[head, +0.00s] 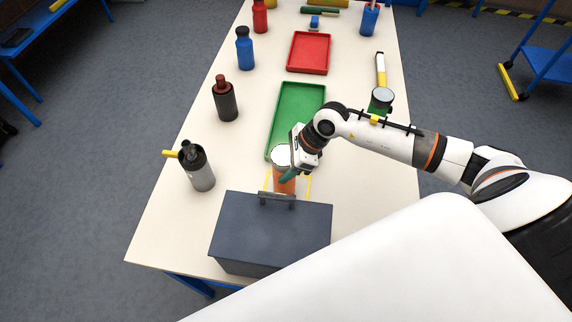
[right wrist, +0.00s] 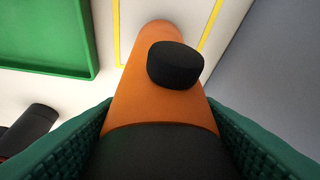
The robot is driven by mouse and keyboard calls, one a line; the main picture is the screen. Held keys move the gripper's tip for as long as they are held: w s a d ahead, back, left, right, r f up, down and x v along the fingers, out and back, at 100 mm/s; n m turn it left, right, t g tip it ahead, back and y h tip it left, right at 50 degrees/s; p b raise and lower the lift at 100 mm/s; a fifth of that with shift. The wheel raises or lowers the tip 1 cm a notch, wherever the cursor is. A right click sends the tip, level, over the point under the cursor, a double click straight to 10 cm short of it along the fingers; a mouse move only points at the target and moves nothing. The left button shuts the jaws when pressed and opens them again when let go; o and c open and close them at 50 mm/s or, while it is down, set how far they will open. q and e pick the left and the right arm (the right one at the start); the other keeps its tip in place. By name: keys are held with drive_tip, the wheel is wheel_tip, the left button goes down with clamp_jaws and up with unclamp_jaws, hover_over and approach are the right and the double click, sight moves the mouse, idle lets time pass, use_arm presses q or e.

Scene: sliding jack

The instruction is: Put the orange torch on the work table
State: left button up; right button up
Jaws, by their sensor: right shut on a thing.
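A yellow outline (head: 309,186) is marked on the table around the torch's lower end. I cannot tell whether the torch touches the table. My left gripper is not in view.
A dark blue-grey box (head: 270,232) with a handle stands in front of the torch. A green tray (head: 272,140) and a red tray (head: 309,72) lie behind.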

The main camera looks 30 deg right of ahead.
drive_tip(key=shift+f, duration=0.75)
drive_tip(key=o, duration=0.7)
drive_tip(key=shift+f, duration=0.2)
drive_tip(key=o, duration=0.4)
drive_tip(key=shift+r, duration=0.1)
